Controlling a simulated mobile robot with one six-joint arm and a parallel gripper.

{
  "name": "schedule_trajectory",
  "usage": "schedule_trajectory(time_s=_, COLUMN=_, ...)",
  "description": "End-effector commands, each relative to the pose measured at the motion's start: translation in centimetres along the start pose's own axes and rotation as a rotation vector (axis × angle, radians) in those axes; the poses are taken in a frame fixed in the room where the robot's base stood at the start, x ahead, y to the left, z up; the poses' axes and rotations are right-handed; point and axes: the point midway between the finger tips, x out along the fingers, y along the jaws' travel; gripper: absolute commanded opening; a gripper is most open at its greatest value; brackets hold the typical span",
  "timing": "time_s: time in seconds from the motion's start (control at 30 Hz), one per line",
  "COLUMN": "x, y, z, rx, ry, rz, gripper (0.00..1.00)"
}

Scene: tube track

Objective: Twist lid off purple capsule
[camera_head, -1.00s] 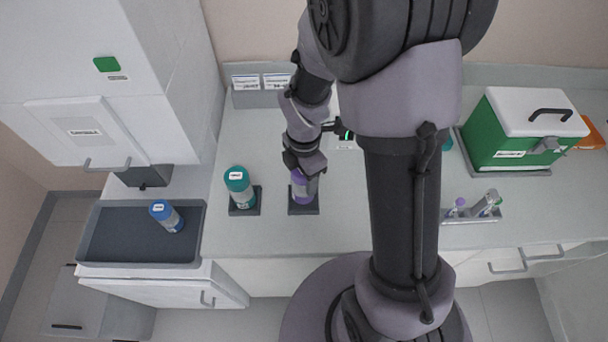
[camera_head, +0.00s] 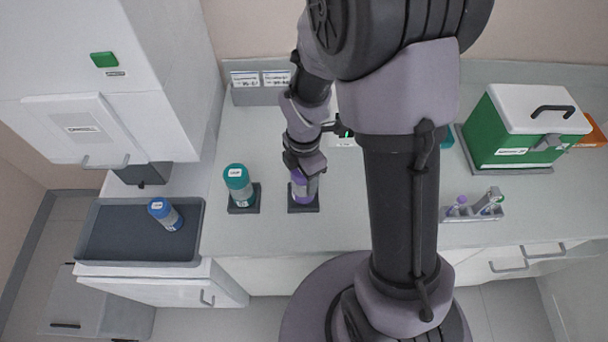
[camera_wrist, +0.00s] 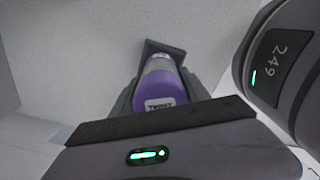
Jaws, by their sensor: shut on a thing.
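The purple capsule (camera_head: 299,187) stands upright in a dark square base (camera_head: 303,208) on the counter. In the wrist view, its purple lid (camera_wrist: 162,88) with a white label shows above a grey body. My gripper (camera_head: 305,172) comes down from above and is shut on the lid, with one finger on each side of it. The gripper housing hides part of the lid's near end in the wrist view.
A teal capsule (camera_head: 238,182) stands in its own base just left. A blue capsule (camera_head: 165,214) rests on a dark tray (camera_head: 110,240) further left. A green box (camera_head: 510,140) and a small tube rack (camera_head: 470,215) are on the right. The counter front is clear.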

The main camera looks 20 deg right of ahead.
Motion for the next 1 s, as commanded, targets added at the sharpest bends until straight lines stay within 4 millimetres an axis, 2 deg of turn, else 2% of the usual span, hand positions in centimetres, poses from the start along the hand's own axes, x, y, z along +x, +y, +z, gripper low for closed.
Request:
schedule_trajectory(time_s=0.5, x=1.4, y=0.0, z=0.0, rx=0.000, ry=0.000, rz=0.001, gripper=0.05)
schedule_trajectory(time_s=0.8, x=1.4, y=0.0, z=0.0, rx=-0.003, ry=0.000, rz=0.000, gripper=0.05)
schedule_trajectory(time_s=0.93, x=1.2, y=0.0, z=0.0, rx=-0.078, ry=0.000, rz=-0.001, gripper=0.05)
schedule_trajectory(time_s=1.0, x=1.1, y=0.0, z=0.0, rx=-0.172, ry=0.001, rz=-0.002, gripper=0.05)
